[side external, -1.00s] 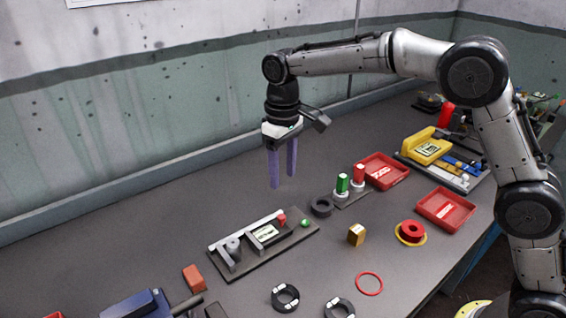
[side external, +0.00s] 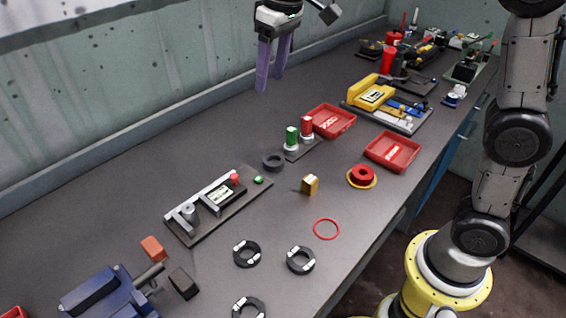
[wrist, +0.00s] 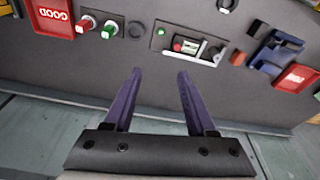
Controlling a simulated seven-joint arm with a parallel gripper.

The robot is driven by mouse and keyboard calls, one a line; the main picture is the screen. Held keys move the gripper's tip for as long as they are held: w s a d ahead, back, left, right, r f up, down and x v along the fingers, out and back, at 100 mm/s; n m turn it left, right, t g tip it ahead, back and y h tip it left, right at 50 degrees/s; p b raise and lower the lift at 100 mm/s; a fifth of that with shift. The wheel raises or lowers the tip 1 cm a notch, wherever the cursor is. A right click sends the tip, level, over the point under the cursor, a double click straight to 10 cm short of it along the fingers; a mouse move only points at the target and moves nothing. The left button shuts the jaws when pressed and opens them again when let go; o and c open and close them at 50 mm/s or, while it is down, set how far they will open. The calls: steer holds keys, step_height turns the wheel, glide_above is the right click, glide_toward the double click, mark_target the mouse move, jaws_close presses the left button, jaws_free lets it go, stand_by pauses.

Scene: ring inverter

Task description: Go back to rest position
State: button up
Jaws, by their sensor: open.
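My gripper (side external: 268,72) is open and empty, high above the back of the table near the wall in the side view. Its two purple fingers (wrist: 158,75) stand apart in the wrist view with only bare table between them. The dark fixture board (side external: 222,207) with a small screen, grey posts and a red and a green button lies well below. Several black rings with white marks, such as one ring (side external: 247,254), lie at the front of the table. A plain dark ring (side external: 273,161) lies beside the red and green buttons.
The red and green buttons (side external: 298,137) stand near two red trays (side external: 391,152). A yellow device (side external: 371,93) is farther back. A blue vise (side external: 100,295) is at the lower left. A wall (side external: 130,90) runs along the back. The table strip beside it is clear.

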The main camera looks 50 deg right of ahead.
steer(key=s+d+r+m+t, duration=0.1)
steer(key=s+d, duration=0.2)
steer(key=s, duration=0.5)
steer(key=s+d+r+t, duration=0.1)
steer(key=s+d, duration=0.2)
steer(key=s, duration=0.4)
steer(key=s+d+f+t, duration=0.1)
steer(key=s+f, duration=0.9)
steer(key=shift+d+f+m, duration=0.25)
steer(key=shift+f+m, duration=0.15)
